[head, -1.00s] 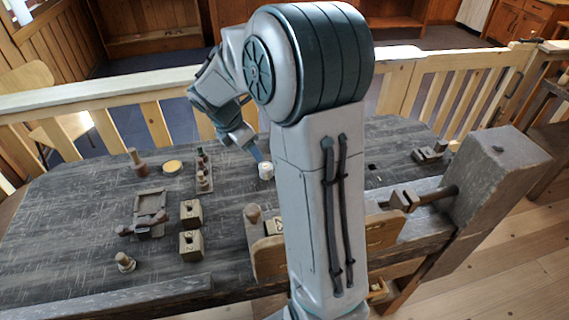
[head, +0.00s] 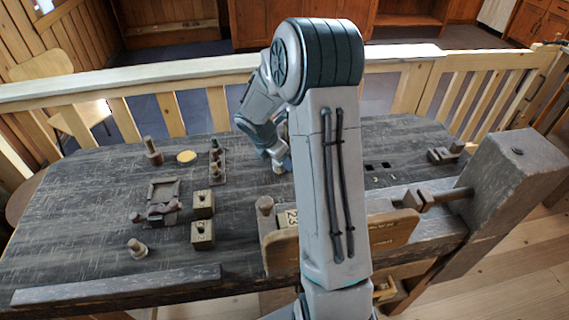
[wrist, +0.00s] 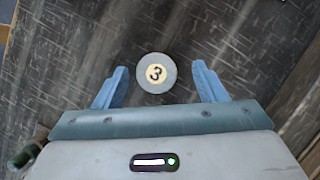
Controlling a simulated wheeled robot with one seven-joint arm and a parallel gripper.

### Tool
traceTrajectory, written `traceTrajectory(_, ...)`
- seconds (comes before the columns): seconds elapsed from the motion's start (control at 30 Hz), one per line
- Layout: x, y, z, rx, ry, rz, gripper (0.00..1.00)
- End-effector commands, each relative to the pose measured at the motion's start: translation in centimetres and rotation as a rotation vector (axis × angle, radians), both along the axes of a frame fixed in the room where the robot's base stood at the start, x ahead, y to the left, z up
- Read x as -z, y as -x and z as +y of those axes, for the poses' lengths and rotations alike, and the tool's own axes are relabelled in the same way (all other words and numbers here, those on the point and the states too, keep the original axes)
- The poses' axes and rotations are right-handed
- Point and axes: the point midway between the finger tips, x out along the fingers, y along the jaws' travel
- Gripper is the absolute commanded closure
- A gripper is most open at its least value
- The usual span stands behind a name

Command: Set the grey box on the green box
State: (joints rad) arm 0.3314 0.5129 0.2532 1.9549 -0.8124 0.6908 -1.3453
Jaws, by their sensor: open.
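In the head view the grey box (head: 279,168) stands on the dark table, partly hidden by my gripper (head: 277,158). My gripper (wrist: 159,75) is open, one blue finger on each side of the box with gaps showing. A dark green round piece (wrist: 22,157) shows at the lower left of the wrist view. In the head view a dark green piece (head: 215,147) stands on a small rack; I cannot tell if it is the green box.
A wooden vise (head: 512,190) stands at the right. Bare table (head: 100,220) shows at the far left.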

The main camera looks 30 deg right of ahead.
Motion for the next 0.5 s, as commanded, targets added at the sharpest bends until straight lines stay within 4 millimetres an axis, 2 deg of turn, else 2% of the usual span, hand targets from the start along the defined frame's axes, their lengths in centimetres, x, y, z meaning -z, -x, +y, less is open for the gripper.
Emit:
traceTrajectory(0.1,1.6,-0.1,-0.6,-0.001,0.000,0.003,0.35)
traceTrajectory(0.2,2.3,-0.3,-0.9,-0.001,0.000,0.000,0.35)
traceTrajectory(0.43,2.4,-0.3,-0.9,-0.001,0.000,-0.001,0.35)
traceTrajectory(0.47,2.4,-0.3,-0.9,-0.001,0.000,-0.001,0.38)
traceTrajectory(0.5,2.4,-0.3,-0.9,-0.001,0.000,-0.001,0.49)
